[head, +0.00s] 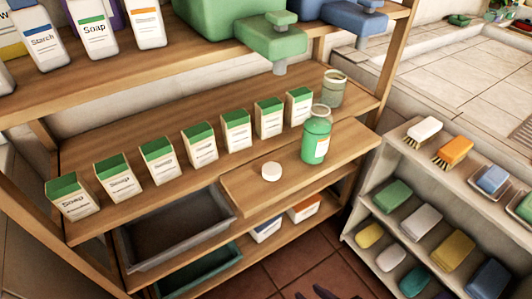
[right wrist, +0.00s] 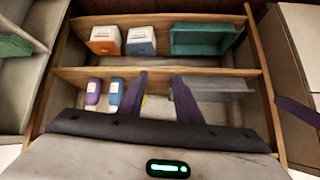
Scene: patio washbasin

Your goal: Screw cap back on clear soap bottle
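The clear soap bottle (head: 315,141) holds green liquid and has a green and white label. It stands upright near the back of a small wooden ledge (head: 340,163), and its neck looks uncapped. A round white cap (head: 271,170) lies on the same ledge, to the left of the bottle and apart from it. My right gripper (head: 325,292) barely shows at the bottom edge of the head view, well below the ledge. In the right wrist view its two purple fingers (right wrist: 159,80) are spread, with nothing held between them.
A glass jar (head: 334,91) stands behind the bottle. Several soap cartons (head: 160,160) line the shelf to the left. A green dispenser (head: 273,40) hangs over the shelf from above. A grey tray (head: 175,250) sits below; a rack of brushes and soaps (head: 400,222) stands at right.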

